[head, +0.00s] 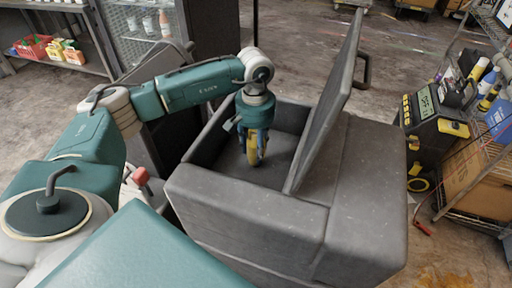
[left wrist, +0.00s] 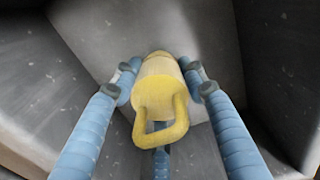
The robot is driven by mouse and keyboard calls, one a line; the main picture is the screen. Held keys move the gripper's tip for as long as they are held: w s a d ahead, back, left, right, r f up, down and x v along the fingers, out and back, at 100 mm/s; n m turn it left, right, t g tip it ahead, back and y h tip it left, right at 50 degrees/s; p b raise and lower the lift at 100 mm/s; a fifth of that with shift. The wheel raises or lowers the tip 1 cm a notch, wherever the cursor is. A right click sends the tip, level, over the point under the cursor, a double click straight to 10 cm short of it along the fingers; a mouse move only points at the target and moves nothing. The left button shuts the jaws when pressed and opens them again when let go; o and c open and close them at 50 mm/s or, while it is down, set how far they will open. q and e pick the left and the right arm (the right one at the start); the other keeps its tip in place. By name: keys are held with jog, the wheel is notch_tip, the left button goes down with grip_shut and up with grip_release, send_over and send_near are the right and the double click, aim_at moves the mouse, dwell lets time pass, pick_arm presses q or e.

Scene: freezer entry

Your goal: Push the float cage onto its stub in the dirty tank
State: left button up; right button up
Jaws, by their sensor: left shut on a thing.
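The dirty tank (head: 245,205) is a grey box with its compartment open at the top. My left gripper (head: 254,138) reaches down into the compartment and is shut on the yellow float cage (head: 252,157). In the left wrist view the float cage (left wrist: 158,92) is a yellow cylinder with a loop handle towards the camera, between the blue fingers (left wrist: 160,75). Its far end is close to the grey tank inside; I cannot tell whether it touches. The stub is not visible. My right gripper is not in view.
The tank's raised lid (head: 330,110) stands tilted just right of the compartment. A black and yellow device (head: 432,130) and a cardboard box (head: 472,170) sit at the right. A shelf with goods (head: 55,48) is at the back left. Open floor lies behind the tank.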

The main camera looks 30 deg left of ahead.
pick_arm(q)
jog(key=shift+f+b, duration=0.55)
jog(key=shift+f, duration=0.15)
jog(key=o, duration=1.2)
jog(key=shift+o, duration=0.2)
notch_tip(320, 180, up, 12)
jog(key=shift+c, duration=0.5)
